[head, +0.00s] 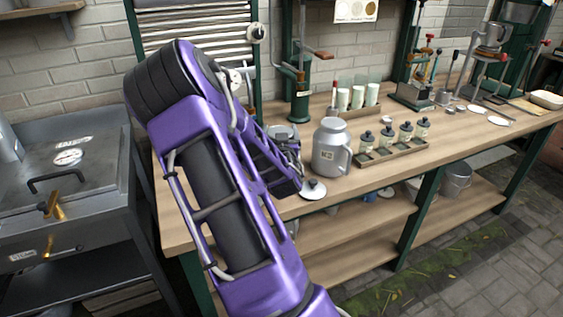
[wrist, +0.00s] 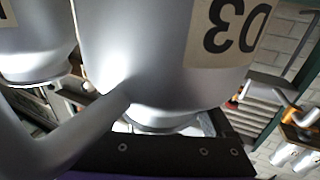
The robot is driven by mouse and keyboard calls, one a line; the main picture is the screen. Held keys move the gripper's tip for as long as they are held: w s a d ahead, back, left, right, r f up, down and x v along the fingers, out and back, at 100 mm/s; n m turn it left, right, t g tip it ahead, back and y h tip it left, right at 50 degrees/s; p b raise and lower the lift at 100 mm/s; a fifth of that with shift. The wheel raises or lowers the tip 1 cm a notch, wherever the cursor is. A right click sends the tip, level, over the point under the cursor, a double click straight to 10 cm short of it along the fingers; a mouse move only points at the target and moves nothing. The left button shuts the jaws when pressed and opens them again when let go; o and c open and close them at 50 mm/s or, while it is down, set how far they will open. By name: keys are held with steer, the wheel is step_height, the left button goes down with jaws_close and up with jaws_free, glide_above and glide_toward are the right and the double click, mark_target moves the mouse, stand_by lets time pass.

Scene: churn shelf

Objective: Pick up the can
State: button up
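A grey metal can (wrist: 150,50) with a pale, dark-lettered label fills the wrist view, upside down and very close. Its handle (wrist: 55,135) curves down at the left. In the head view a grey can (head: 283,132) shows partly behind my gripper (head: 292,165) at the bench's near left end. Another can (wrist: 35,40) shows at the left of the wrist view. The dark gripper body crosses below the close can; my fingertips are hidden, so their opening and contact are unclear.
A round lid (head: 313,189) lies at the bench's front edge. A tray of small jars (head: 392,153) stands to the right, with white cups (head: 358,98) behind. A green press (head: 298,95) stands behind the cans. A metal cabinet (head: 65,165) is at the left.

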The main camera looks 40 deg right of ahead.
jaws_close()
steer(key=shift+r, duration=0.15)
